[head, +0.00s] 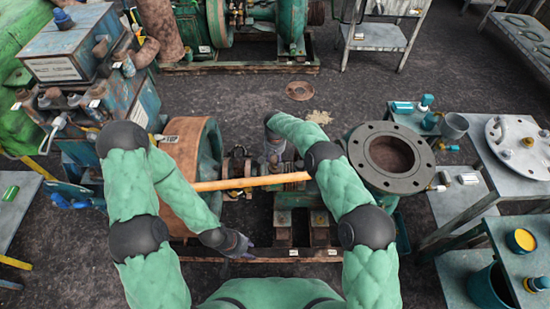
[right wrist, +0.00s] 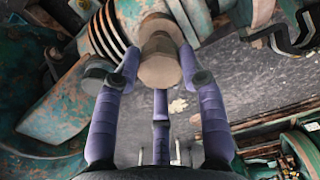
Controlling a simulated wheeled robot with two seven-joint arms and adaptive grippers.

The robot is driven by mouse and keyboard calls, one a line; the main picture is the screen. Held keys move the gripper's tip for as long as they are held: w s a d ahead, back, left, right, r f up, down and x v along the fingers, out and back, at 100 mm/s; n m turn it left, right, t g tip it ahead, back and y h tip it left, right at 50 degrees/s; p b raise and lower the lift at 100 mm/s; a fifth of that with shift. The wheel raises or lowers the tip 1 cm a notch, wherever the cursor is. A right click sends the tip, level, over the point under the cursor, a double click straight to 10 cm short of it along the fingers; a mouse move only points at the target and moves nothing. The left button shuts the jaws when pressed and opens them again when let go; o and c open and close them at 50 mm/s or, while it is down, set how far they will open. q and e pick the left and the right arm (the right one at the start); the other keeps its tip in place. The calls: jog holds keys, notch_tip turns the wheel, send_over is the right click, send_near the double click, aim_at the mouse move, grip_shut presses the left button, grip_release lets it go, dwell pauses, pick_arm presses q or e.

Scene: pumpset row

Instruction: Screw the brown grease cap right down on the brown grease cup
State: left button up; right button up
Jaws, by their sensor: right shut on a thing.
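In the right wrist view, the brown grease cap (right wrist: 160,70) is a light brown round piece between the fingers of my right gripper (right wrist: 160,76). The gripper is shut on it. The brown grease cup (right wrist: 158,25) shows directly behind the cap, in line with it; whether a gap is left between them I cannot tell. In the head view my right gripper (head: 273,160) is over the pump shaft area, and the cap and cup are hidden there by the hand and arm. My left gripper (head: 243,252) is low, near the front of the pumpset base, apart from the cup; its fingers are too small to read.
An orange bar (head: 250,182) crosses between my arms. A rusty round housing (head: 190,165) stands left of the shaft, and a large grey flange (head: 390,157) stands right. Benches (head: 460,205) with small parts are at the right. The dark floor behind the pumpset is mostly clear.

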jog(key=shift+f, duration=0.15)
jog(key=shift+f, duration=0.5)
jog(key=shift+f, duration=0.15)
jog(key=shift+f, duration=0.6)
jog(key=shift+f, duration=0.1)
dwell(0.4)
dwell(0.8)
jog(key=shift+f+m, duration=0.1)
jog(key=shift+m, duration=0.8)
